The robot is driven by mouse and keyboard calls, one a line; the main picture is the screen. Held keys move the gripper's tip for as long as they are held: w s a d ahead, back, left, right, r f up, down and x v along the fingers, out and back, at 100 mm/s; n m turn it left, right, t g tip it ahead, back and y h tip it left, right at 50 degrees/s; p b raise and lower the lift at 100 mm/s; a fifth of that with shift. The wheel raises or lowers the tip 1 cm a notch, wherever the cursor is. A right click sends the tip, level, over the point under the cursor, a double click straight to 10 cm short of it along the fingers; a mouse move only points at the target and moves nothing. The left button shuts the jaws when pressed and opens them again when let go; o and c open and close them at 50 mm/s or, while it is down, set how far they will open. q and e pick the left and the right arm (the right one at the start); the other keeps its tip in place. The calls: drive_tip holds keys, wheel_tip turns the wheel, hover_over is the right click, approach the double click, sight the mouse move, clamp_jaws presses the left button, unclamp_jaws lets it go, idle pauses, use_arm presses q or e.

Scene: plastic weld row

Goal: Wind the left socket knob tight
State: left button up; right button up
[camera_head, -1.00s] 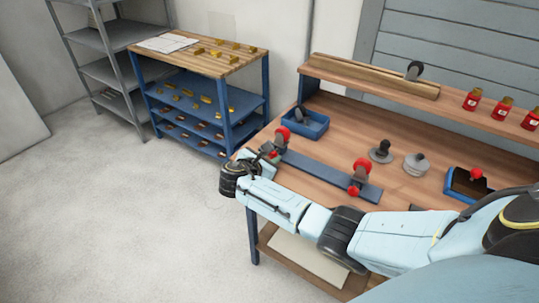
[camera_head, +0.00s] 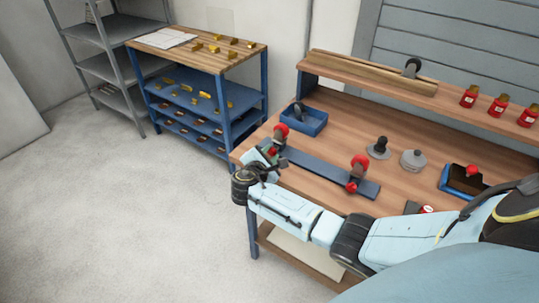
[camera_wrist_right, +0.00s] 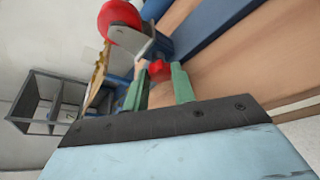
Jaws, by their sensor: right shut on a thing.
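The left socket knob (camera_wrist_right: 159,70) is a small red knob. In the right wrist view it sits between the green fingers of my right gripper (camera_wrist_right: 160,86), which is shut on it. A larger red ball (camera_wrist_right: 118,18) on a grey lever is just above and left of it. In the head view my right gripper (camera_head: 270,158) is at the left end of the blue rail (camera_head: 322,171), below the left red ball, and largely covers the knob. A second red knob (camera_head: 351,186) is at the rail's right end, below another red ball (camera_head: 360,160). My left gripper is out of view.
A blue bin (camera_head: 315,124) stands behind the rail's left end. A black knobbed piece (camera_head: 378,148) and a grey round piece (camera_head: 413,160) stand on the bench to the right. A blue tray (camera_head: 452,190) is farther right. A blue rack (camera_head: 226,125) stands beyond the bench.

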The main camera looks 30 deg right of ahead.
drive_tip(key=o, duration=1)
drive_tip(key=shift+n+g, duration=0.4)
drive_tip(key=shift+n, duration=0.2)
drive_tip(key=shift+w+n+g, duration=0.1)
drive_tip(key=shift+n+g, duration=0.3)
drive_tip(key=shift+n, duration=0.3)
drive_tip(key=shift+w+a+f+n+g+h+b, duration=0.1)
drive_tip(key=shift+n+g+h+b, duration=0.2)
drive_tip(key=shift+n+g+b, duration=0.5)
drive_tip(key=shift+b, duration=0.65)
drive_tip(key=p+v, duration=0.4)
drive_tip(key=v, duration=0.9)
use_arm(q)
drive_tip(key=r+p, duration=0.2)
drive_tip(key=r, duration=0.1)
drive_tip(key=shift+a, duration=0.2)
use_arm(e)
drive_tip(key=s+f+m+g+y, duration=0.1)
drive_tip(key=s+f+y, duration=0.1)
drive_tip(key=s+f, duration=0.3)
drive_tip(key=s+f+m+y, duration=0.2)
drive_tip(key=s+f, duration=0.4)
drive_tip(key=f, duration=0.7)
drive_tip(key=s+f+m+g+y, duration=0.1)
drive_tip(key=s+f+y, duration=0.2)
drive_tip(key=f, duration=0.7)
drive_tip(key=s, duration=0.2)
drive_tip(key=shift+s+a+m+g, duration=0.15)
drive_tip(key=shift+s+m+g, duration=0.15)
drive_tip(key=shift+m, duration=0.1)
